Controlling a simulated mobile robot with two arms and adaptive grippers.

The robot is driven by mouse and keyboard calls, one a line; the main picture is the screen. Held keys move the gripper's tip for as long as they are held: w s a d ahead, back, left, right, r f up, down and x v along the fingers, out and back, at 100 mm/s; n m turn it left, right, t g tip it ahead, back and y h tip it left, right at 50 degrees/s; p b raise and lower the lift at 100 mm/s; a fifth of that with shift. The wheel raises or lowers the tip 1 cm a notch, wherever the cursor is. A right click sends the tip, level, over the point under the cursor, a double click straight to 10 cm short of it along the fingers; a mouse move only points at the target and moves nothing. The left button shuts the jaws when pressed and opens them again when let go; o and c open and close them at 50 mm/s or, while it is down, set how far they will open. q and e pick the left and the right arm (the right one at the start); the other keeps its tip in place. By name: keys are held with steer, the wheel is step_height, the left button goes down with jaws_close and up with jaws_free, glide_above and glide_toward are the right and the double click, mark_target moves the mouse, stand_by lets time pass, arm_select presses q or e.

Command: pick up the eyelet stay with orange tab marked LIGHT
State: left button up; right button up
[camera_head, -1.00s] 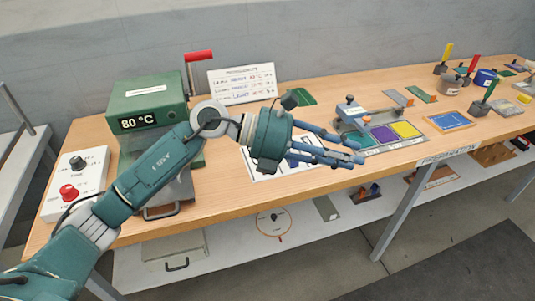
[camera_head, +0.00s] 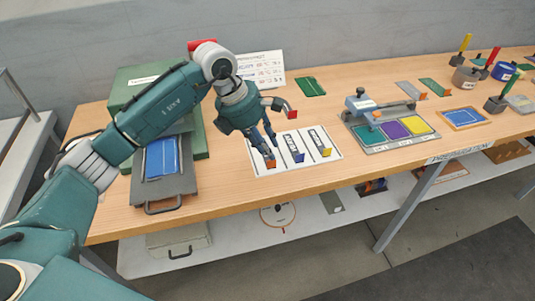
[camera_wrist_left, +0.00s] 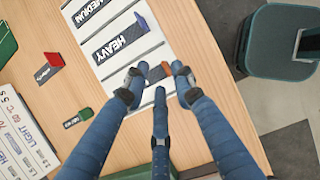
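A white board (camera_head: 258,168) on the bench holds three dark eyelet stays. The leftmost has an orange tab (camera_head: 271,163), which also shows between my fingers in the wrist view (camera_wrist_left: 158,72); its marking is hidden. The middle stay (camera_head: 292,146) has a blue tab and reads HEAVY in the wrist view (camera_wrist_left: 121,39). My right gripper is out of view.
A green press (camera_head: 133,82) with a tray (camera_head: 160,190) stands left. A die fixture (camera_head: 385,135) with coloured pads is to the right. Small red-tabbed (camera_wrist_left: 50,66) and green-tabbed (camera_wrist_left: 78,118) pieces lie near the board. The bench's front strip is clear.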

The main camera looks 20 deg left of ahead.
mark_target(270, 164)
arm_select(q)
steer(key=x, duration=0.1)
steer(key=p+x, duration=0.1)
steer(key=x, duration=0.1)
steer(key=shift+s+d+f+p, duration=0.15)
steer(key=shift+d+f+p, duration=0.15)
steer(key=shift+d+f, duration=0.1)
steer(key=shift+f, duration=0.3)
jaws_close()
steer(key=shift+r, duration=0.1)
